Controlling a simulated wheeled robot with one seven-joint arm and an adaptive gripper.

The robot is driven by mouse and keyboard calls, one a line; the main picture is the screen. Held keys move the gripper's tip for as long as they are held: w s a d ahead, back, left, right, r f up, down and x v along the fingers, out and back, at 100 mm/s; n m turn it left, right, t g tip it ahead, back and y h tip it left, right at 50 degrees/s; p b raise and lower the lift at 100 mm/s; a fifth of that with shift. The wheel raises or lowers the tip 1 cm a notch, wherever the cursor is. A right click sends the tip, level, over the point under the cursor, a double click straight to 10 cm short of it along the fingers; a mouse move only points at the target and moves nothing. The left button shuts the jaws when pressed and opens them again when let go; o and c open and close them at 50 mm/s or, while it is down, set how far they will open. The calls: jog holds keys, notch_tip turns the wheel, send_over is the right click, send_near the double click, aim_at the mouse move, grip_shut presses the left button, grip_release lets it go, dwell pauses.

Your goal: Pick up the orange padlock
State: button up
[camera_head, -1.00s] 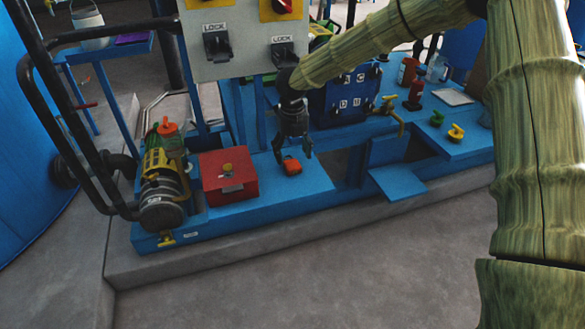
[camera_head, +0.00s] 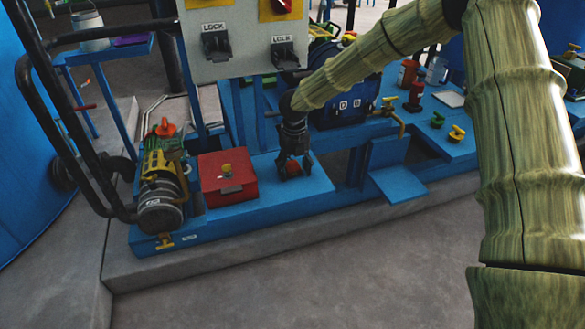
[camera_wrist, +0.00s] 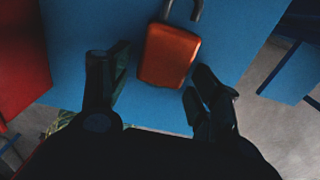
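The orange padlock (camera_head: 293,169) lies on the blue platform (camera_head: 262,196), right of the red box. In the wrist view the padlock (camera_wrist: 168,55) lies flat on the blue surface, its metal shackle pointing away from my gripper. My gripper (camera_head: 294,172) points down at the padlock, with a finger on either side of it in the head view. In the wrist view the fingers of my gripper (camera_wrist: 160,80) are apart, with the padlock's body between and slightly beyond them. I see no clear contact.
A red box (camera_head: 228,178) stands close to the left, with its edge also in the wrist view (camera_wrist: 22,60). A yellow and grey motor (camera_head: 160,190) is farther left. A grey panel with lock switches (camera_head: 240,35) hangs above. The platform's front edge is near.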

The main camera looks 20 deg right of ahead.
jog(key=c, duration=0.9)
jog(key=shift+r, duration=0.1)
